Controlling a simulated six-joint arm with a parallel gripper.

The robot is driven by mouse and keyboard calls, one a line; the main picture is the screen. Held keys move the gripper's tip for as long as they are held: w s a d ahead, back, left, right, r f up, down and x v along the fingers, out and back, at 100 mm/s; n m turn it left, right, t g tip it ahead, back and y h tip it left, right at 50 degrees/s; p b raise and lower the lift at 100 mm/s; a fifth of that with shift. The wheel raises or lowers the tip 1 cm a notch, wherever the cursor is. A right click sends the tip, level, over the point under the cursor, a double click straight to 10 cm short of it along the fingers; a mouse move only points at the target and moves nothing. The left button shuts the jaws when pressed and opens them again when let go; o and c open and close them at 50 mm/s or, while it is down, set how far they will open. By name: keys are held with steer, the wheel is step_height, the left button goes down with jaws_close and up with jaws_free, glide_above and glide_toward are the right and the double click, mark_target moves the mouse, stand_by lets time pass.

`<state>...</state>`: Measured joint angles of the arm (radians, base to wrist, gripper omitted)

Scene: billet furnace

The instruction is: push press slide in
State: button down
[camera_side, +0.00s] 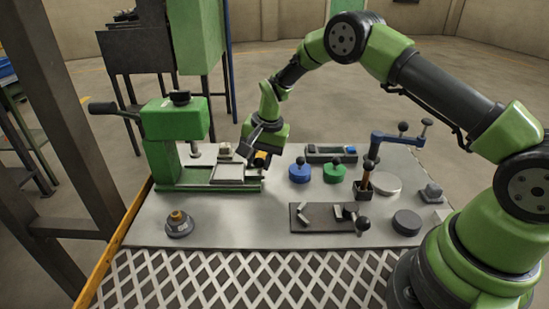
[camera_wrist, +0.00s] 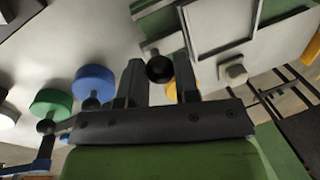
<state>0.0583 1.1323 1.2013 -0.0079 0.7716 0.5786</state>
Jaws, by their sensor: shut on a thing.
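The green press (camera_side: 178,135) stands at the left of the bench. Its pale slide (camera_side: 229,173) lies flat on the green press base, sticking out to the right of the press column. The slide's framed plate also shows at the top of the wrist view (camera_wrist: 222,22). My gripper (camera_side: 256,157) is at the slide's right end. In the wrist view my gripper (camera_wrist: 160,82) has a black ball knob (camera_wrist: 160,68) between its two fingers, at the slide's end, and is shut on it. The exact finger contact is hard to see.
A blue round piece (camera_side: 299,173) and a green one (camera_side: 334,173) stand right of my gripper. A blue-handled lever (camera_side: 402,138) rises farther right. A dark plate (camera_side: 325,218) with small parts lies in front, and a brass-topped fitting (camera_side: 179,222) stands front left.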

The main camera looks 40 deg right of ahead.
mark_target(242, 169)
steer(key=shift+w+a, duration=1.3)
steer(key=shift+w, duration=0.05)
steer(key=c, duration=0.9)
jaws_free()
steer(key=shift+o, duration=0.2)
steer(key=shift+r, duration=0.1)
step_height(242, 169, up, 10)
steer(key=s+d, duration=0.1)
steer(key=shift+s+f, duration=0.2)
steer(key=shift+s, duration=0.15)
